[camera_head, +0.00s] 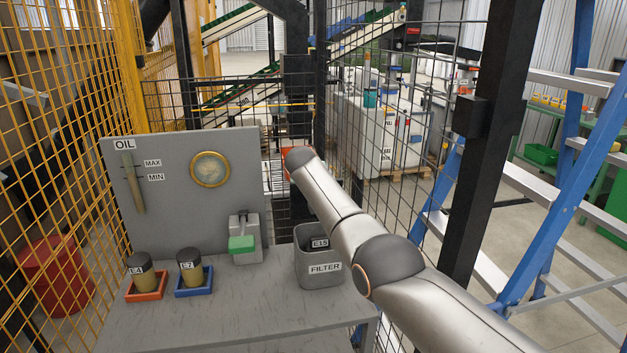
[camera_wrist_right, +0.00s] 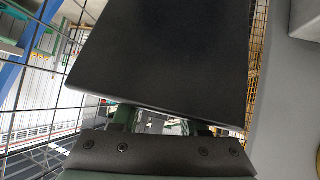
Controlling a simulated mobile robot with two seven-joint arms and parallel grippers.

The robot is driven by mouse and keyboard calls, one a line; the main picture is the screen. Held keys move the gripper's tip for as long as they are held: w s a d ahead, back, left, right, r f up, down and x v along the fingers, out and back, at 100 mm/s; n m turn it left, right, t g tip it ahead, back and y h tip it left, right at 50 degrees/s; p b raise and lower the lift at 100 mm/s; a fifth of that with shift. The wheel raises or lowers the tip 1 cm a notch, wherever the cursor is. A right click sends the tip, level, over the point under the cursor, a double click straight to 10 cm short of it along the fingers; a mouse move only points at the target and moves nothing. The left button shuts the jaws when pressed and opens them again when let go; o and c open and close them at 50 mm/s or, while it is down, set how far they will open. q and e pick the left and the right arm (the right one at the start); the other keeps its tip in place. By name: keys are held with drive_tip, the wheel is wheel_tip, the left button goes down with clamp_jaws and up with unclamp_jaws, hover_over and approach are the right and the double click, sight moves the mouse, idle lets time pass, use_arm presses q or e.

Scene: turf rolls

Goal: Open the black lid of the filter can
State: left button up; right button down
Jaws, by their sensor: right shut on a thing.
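The grey filter can (camera_head: 318,281), labelled FILTER, stands on the right of the grey bench. Its top is open, and a dark item labelled E15 (camera_head: 320,243) shows inside. A black flat panel, the lid (camera_wrist_right: 165,60), fills the upper middle of the right wrist view. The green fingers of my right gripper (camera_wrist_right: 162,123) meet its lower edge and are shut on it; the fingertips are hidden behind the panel. In the head view my right arm reaches past the can, and its gripper cannot be made out. My left gripper is not in view.
Two dark-capped jars, E4 (camera_head: 141,273) and E7 (camera_head: 189,267), stand in red and blue trays on the bench (camera_head: 240,315). A green-handled device (camera_head: 243,240) sits left of the can. Behind is the oil panel (camera_head: 180,165); wire mesh and a blue ladder (camera_head: 540,220) stand rightward.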

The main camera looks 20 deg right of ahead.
drive_tip(key=shift+s+a+f, duration=0.1)
drive_tip(key=shift+a+f, duration=0.15)
drive_tip(key=shift+f, duration=0.35)
drive_tip(key=c, duration=0.8)
unclamp_jaws()
drive_tip(key=o, duration=0.3)
drive_tip(key=shift+r, duration=0.15)
drive_tip(key=shift+o, duration=0.2)
drive_tip(key=shift+a+r+p, duration=0.2)
drive_tip(key=shift+r+p, duration=0.25)
drive_tip(key=shift+r, duration=0.3)
drive_tip(key=shift+s+a+r+p, duration=0.1)
drive_tip(key=shift+a+r+p, duration=0.05)
drive_tip(key=shift+r, duration=0.3)
drive_tip(key=shift+s+a+r+p, duration=0.1)
drive_tip(key=shift+a+r+p, duration=0.05)
drive_tip(key=shift+r, duration=0.25)
drive_tip(key=s+a+r, duration=0.2)
drive_tip(key=a+r, duration=0.1)
drive_tip(key=r, duration=0.7)
drive_tip(key=shift+s+a+r, duration=0.15)
drive_tip(key=shift+a+r, duration=0.1)
